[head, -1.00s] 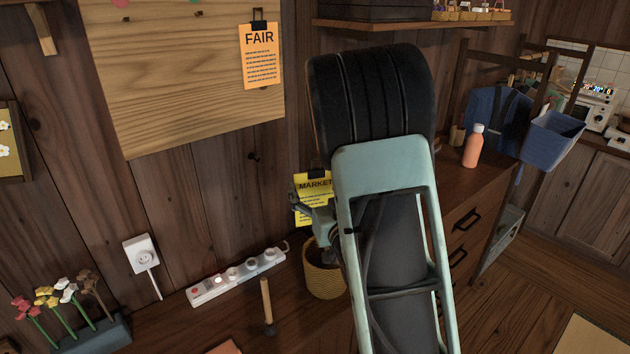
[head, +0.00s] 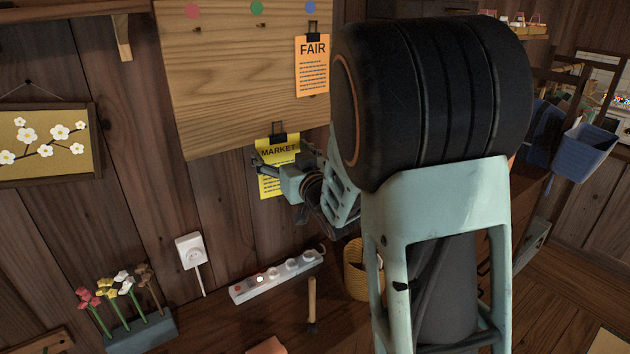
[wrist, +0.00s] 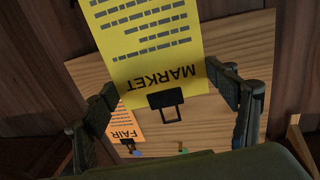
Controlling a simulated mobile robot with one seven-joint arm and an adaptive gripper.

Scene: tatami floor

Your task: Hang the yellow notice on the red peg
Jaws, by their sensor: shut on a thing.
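The yellow MARKET notice (head: 268,187) with a black clip (head: 279,139) is held by my gripper (head: 277,168), which is shut on it. In the wrist view the notice (wrist: 150,35) shows upside down between my fingers (wrist: 162,82), its clip loop (wrist: 168,104) in front of the board. In the head view the clip overlaps the wooden board's lower edge. The red peg (head: 192,10) is at the board's upper left, above and left of the notice, with nothing on it. I cannot make it out in the wrist view.
The wooden board (head: 215,80) also has a green peg (head: 257,8) and a blue peg (head: 310,7). An orange FAIR notice (head: 312,75) hangs below the blue peg. A flower picture (head: 45,175) hangs to the left. A power strip (head: 278,275) and basket (head: 357,270) are below.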

